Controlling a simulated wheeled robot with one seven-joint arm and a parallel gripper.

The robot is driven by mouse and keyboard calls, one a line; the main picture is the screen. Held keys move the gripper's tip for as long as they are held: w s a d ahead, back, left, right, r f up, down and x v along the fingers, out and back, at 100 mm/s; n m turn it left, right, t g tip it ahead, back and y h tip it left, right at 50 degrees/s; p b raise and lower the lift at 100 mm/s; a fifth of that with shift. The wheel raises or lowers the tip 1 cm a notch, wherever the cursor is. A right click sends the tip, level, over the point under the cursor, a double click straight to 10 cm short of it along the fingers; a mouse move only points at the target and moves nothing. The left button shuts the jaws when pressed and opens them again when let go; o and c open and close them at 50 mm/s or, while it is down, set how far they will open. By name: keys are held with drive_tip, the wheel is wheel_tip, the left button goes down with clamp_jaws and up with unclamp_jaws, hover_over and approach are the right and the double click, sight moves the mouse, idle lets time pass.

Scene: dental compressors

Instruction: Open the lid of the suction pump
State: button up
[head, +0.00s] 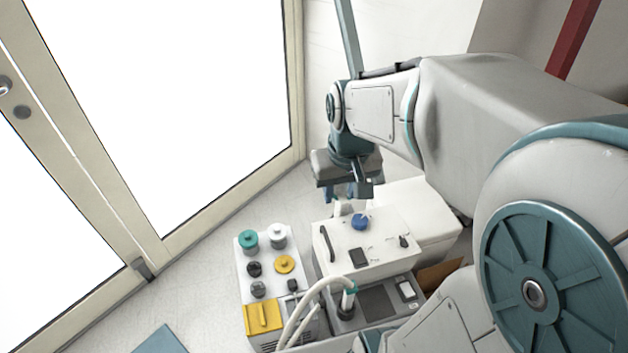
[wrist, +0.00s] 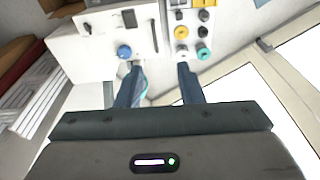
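A white box-shaped unit (head: 385,238) with a blue knob (head: 360,222) and a dark bar handle (head: 327,243) on its top stands below my gripper in the head view. Its top looks closed. The unit also shows in the wrist view (wrist: 90,50), with the knob (wrist: 124,51) just beyond my left-hand finger. Beside it stands a white unit with coloured caps (head: 243,285). No readable label shows which is the suction pump. My gripper (head: 343,192) hangs above the far edge of the knobbed unit. In the wrist view my gripper (wrist: 161,70) is open and empty, its fingers apart.
Pale hoses (head: 310,305) curve in front of the units. Glass doors (head: 160,100) stand on the left in the head view. A teal flat thing (head: 160,341) lies at the bottom edge. The floor (head: 200,265) left of the units is clear.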

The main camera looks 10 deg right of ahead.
drive_tip(key=g+y+b, duration=0.2)
drive_tip(key=b, duration=0.9)
approach(327, 237)
drive_tip(key=f, duration=0.2)
drive_tip(key=a+f+b, duration=0.1)
drive_tip(key=f, duration=0.2)
drive_tip(key=f+b, duration=0.1)
drive_tip(key=f, duration=0.2)
drive_tip(key=shift+s+a, duration=0.15)
drive_tip(key=shift+s, duration=0.05)
clamp_jaws()
drive_tip(key=shift+r, duration=0.15)
